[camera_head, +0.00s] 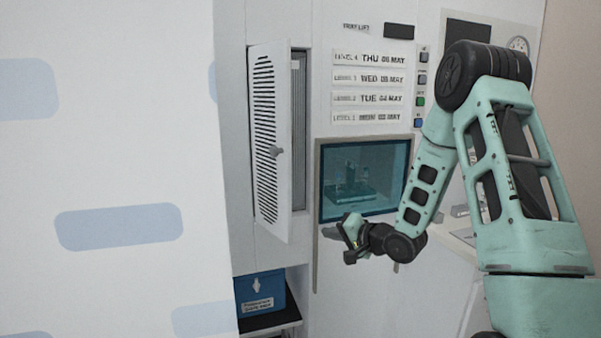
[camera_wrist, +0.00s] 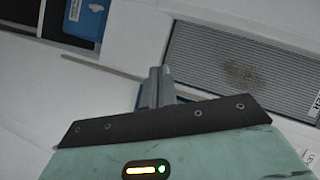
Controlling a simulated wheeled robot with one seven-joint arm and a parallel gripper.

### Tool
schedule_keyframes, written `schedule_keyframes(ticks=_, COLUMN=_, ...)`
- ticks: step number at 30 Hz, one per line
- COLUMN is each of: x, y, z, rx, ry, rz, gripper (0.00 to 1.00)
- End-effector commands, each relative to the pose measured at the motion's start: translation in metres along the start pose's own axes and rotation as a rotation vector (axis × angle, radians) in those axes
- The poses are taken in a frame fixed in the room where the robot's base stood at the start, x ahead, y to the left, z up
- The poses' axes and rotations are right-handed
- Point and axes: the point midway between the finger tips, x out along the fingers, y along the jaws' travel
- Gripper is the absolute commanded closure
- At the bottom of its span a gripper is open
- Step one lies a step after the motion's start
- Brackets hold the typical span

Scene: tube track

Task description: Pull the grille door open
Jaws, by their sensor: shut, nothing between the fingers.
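The white grille door (camera_head: 265,140), with dark slats and a grey knob (camera_head: 276,151), stands swung out from the cabinet on its left-hand side. The opening beside it shows a grey pleated panel (camera_head: 299,130). In the wrist view this panel (camera_wrist: 240,75) has a brownish stain. My gripper (camera_head: 350,238) is shut and empty, right of the door and below its knob, in front of the lower edge of the blue-tinted window. In the wrist view the two fingers of my gripper (camera_wrist: 158,80) lie together. The gripper appears apart from the door.
A tinted window (camera_head: 365,178) with equipment behind it is right of the opening, below several date labels (camera_head: 368,78). A blue bin (camera_head: 260,293) stands on a dark shelf at lower left. A white panel with blue-grey patches (camera_head: 110,120) fills the left side.

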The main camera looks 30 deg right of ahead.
Motion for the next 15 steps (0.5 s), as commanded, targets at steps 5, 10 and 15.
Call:
schedule_keyframes(ticks=5, x=-0.041, y=-0.040, z=-0.028, rx=0.246, ry=-0.016, rz=-0.180, gripper=1.00)
schedule_keyframes(ticks=10, x=-0.060, y=-0.052, z=-0.035, rx=0.369, ry=-0.036, rz=-0.279, gripper=1.00)
schedule_keyframes(ticks=15, x=-0.055, y=-0.056, z=-0.035, rx=0.391, ry=-0.044, rz=-0.300, gripper=1.00)
